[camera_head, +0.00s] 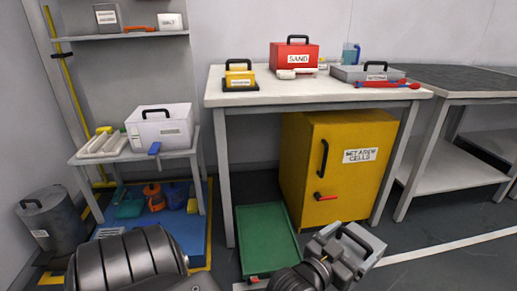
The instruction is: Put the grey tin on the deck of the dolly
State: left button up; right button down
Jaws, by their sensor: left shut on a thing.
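My left gripper (341,251) is at the bottom, right of centre, shut on a light grey tin (373,251) with a dark handle. The gripper hides part of the tin. The tin is held in front of the yellow cabinet, right of a flat green deck (267,236) on the floor, which looks like the dolly. The deck is bare where it shows; my arm hides its near right corner, and its wheels cannot be made out. My right gripper is not in view.
A yellow cabinet (311,150) stands under the white table (222,93), close right of the deck. A table leg stands at the deck's left. A blue platform (185,240) with yellow edges and a grey drum (52,225) are farther left. Floor at right is clear.

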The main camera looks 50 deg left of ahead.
aim_at(263, 248)
jog(key=u, duration=1.35)
jog(key=i, duration=0.55)
